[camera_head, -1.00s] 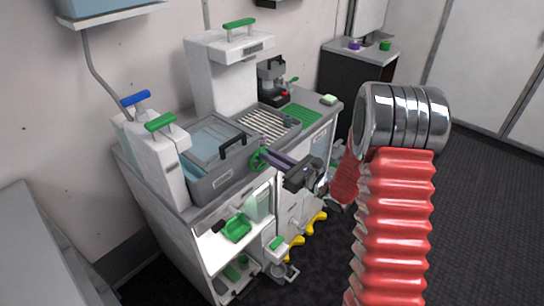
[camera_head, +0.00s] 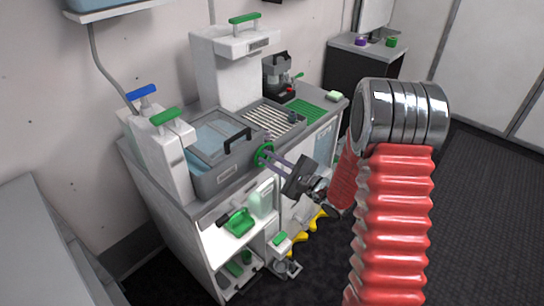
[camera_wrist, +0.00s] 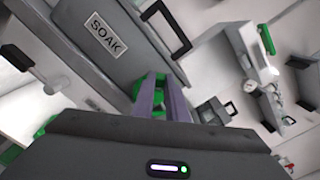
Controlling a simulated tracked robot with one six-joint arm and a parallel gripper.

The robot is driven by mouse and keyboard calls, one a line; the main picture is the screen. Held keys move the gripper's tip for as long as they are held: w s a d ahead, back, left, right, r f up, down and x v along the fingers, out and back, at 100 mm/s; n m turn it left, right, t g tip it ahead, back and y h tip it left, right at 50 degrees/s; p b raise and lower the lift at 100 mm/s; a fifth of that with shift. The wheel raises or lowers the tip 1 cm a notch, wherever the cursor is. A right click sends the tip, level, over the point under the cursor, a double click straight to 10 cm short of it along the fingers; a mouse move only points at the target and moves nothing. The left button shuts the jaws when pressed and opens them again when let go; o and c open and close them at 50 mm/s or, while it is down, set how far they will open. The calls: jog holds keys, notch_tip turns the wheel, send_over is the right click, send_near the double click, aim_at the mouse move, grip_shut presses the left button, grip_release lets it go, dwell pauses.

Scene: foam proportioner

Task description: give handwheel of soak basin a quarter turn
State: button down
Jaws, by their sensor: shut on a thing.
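The soak basin (camera_head: 222,182) is a grey box with a pale blue lid and a black handle, set into the counter. Its label SOAK shows in the wrist view, where the basin (camera_wrist: 125,60) fills the upper left. The green handwheel (camera_head: 264,153) is on the basin's front right side. My gripper (camera_head: 270,157) reaches it from the right, with its purple fingers shut on the wheel's rim. In the wrist view the two fingers (camera_wrist: 161,92) close around a green part of the handwheel (camera_wrist: 139,88); the rest of the wheel is partly hidden behind them.
A drain rack (camera_head: 270,118) and a green mat (camera_head: 296,113) lie right of the basin. Dispensers with blue and green handles (camera_head: 158,140) stand at its left. Open shelves below hold a green scoop (camera_head: 239,222) and a white jug (camera_head: 262,199).

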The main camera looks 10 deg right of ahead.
aim_at(256, 163)
jog(key=shift+s+a+f+n, duration=0.2)
jog(key=shift+f+n, duration=0.4)
jog(key=shift+n, duration=0.95)
jog(key=shift+s+a+f+n, duration=0.2)
jog(key=shift+f+n, duration=0.45)
jog(key=shift+n, duration=0.95)
jog(key=shift+s+a+f+n, duration=0.1)
jog(key=shift+a+f+n, duration=0.35)
jog(key=shift+n, duration=1.1)
jog(key=shift+d+f, duration=0.2)
jog(key=c, duration=1.8)
grip_release()
jog(key=shift+o, duration=0.2)
jog(key=shift+r, duration=0.1)
jog(key=shift+s+d, duration=0.1)
jog(key=shift+d, duration=0.05)
jog(key=v, duration=1.3)
jog(key=shift+s, duration=0.2)
jog(key=shift+d, duration=0.1)
